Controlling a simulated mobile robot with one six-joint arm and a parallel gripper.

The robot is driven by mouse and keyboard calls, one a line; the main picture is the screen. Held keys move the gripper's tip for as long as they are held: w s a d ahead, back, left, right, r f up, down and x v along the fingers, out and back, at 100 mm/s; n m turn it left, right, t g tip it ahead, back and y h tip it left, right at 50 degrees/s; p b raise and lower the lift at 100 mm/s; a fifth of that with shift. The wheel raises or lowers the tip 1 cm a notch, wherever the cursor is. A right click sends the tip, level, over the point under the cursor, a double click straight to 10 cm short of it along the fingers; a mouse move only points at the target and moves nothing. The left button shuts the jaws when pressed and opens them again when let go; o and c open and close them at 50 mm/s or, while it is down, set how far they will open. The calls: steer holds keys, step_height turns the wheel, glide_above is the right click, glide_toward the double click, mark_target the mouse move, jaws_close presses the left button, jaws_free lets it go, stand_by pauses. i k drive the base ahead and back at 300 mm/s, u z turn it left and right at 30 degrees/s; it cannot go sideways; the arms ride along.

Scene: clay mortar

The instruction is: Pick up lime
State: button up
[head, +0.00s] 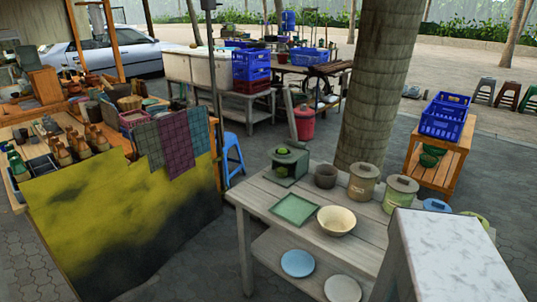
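A small round green thing (283,151), which looks like the lime, sits on top of a dark green box-shaped object (291,167) at the back left end of the pale wooden table (262,191). It is too small to be sure what it is. A yellowish-green patch shows on the front of the box, too small to make out. My gripper is not in view.
On the table are a square green tray (295,209), a cream bowl (337,221), a dark pot (326,176) and lidded canisters (363,182). A white block (447,255) stands at front right. A tree trunk (381,85) rises behind. Paving left of the table is open.

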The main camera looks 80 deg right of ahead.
mark_target(281, 151)
steer(key=u, duration=0.15)
steer(key=k, duration=0.9)
steer(key=z, duration=0.7)
steer(key=i, duration=1)
steer(key=u, duration=0.15)
